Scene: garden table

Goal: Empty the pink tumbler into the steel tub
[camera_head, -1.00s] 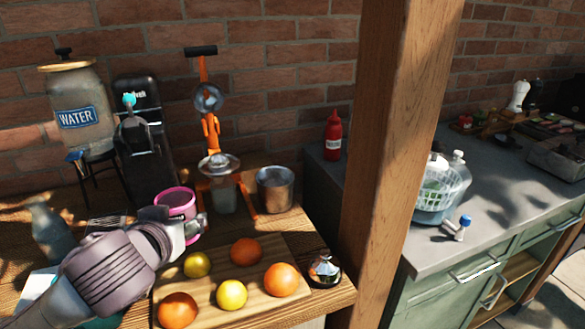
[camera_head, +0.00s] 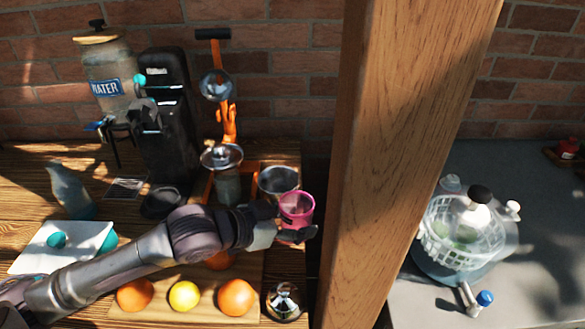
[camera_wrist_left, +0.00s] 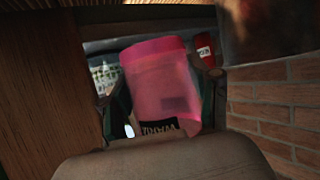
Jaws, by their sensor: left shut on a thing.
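The pink tumbler (camera_head: 297,207) is held in my left gripper (camera_head: 290,232), which is shut on it. It looks close to upright in the head view, just in front and to the right of the steel tub (camera_head: 279,181). The tumbler covers part of the tub's front. In the left wrist view the tumbler (camera_wrist_left: 160,85) fills the middle, between the fingers. What is inside the tumbler cannot be made out. My right gripper does not show.
A wooden post (camera_head: 400,160) stands close right of the tumbler. An orange juice press (camera_head: 228,120) is left of the tub. Oranges (camera_head: 236,297) and a lemon (camera_head: 184,295) lie on a board in front. A salad spinner (camera_head: 462,235) is on the right counter.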

